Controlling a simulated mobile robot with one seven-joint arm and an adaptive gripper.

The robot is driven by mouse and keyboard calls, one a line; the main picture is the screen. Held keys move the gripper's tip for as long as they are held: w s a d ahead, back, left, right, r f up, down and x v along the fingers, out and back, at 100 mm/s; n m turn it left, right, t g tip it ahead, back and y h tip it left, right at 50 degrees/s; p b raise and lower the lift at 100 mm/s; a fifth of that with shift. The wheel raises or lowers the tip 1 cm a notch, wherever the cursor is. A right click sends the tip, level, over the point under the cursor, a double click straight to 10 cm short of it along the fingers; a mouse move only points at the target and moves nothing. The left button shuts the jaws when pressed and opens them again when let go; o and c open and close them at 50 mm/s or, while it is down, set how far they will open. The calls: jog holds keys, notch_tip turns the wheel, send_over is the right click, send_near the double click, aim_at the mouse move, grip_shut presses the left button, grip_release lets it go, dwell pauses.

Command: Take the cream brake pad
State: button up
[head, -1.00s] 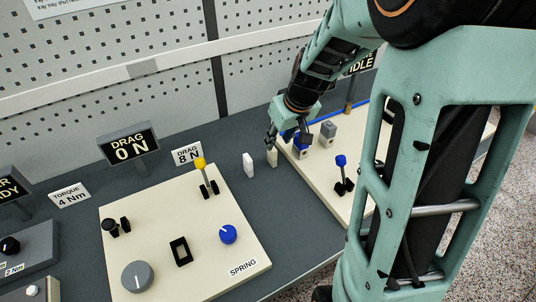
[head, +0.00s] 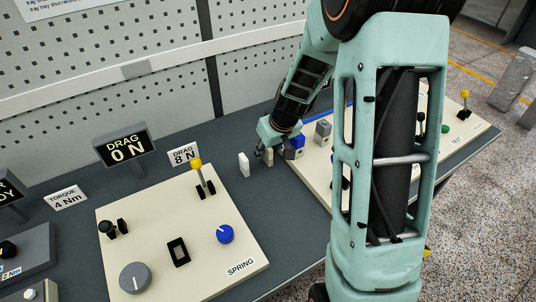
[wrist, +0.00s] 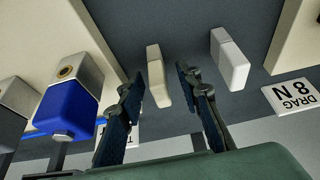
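The cream brake pad (head: 268,158) is a small upright block on the dark bench, between the two cream panels. A white block (head: 244,164) stands just left of it. My gripper (head: 265,152) is at the cream pad and partly covers it in the head view. In the wrist view my gripper (wrist: 160,85) is open, with one finger to each side of the cream pad (wrist: 156,75) and a gap on both sides. The white block (wrist: 229,60) stands outside the right finger there.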

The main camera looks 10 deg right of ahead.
grip_shut()
jog(key=shift+r, duration=0.15)
